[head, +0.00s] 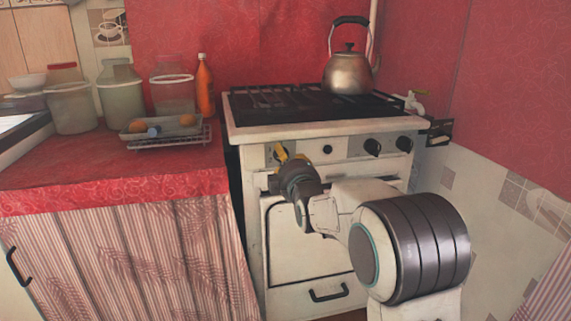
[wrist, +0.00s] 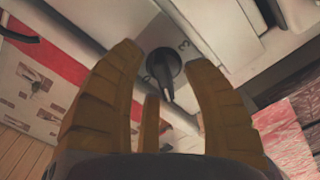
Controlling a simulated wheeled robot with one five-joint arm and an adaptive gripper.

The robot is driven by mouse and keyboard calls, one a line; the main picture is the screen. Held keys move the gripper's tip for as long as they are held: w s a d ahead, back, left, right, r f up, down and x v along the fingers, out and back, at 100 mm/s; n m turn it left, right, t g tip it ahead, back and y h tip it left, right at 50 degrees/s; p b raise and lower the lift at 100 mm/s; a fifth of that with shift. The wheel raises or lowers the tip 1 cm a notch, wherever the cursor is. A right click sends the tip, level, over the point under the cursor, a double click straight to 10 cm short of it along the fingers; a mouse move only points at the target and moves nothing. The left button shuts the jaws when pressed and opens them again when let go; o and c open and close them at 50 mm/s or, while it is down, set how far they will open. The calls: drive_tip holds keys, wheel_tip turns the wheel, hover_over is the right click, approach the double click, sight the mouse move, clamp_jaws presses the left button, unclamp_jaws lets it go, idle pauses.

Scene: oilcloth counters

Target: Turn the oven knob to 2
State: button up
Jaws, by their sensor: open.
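The white stove (head: 310,245) stands in the middle of the head view, with dark knobs along its front panel. My gripper (head: 290,155) is at the left end of that panel, its yellow fingers over the leftmost knob, which they and the arm largely hide. In the wrist view, a black knob (wrist: 162,66) with a long grip bar lies between the open fingers of my gripper (wrist: 163,58). The fingers stand apart on both sides of it, and I cannot tell whether they touch it. A digit that looks like 3 shows at the knob's upper right.
More knobs (head: 372,147) sit to the right on the panel. A metal kettle (head: 348,75) stands on the back right of the hob. At left, the red counter (head: 110,185) holds jars, an orange bottle (head: 205,88) and a tray (head: 150,128) on a rack.

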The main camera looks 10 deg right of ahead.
drive_tip(key=shift+w, duration=0.7)
clamp_jaws()
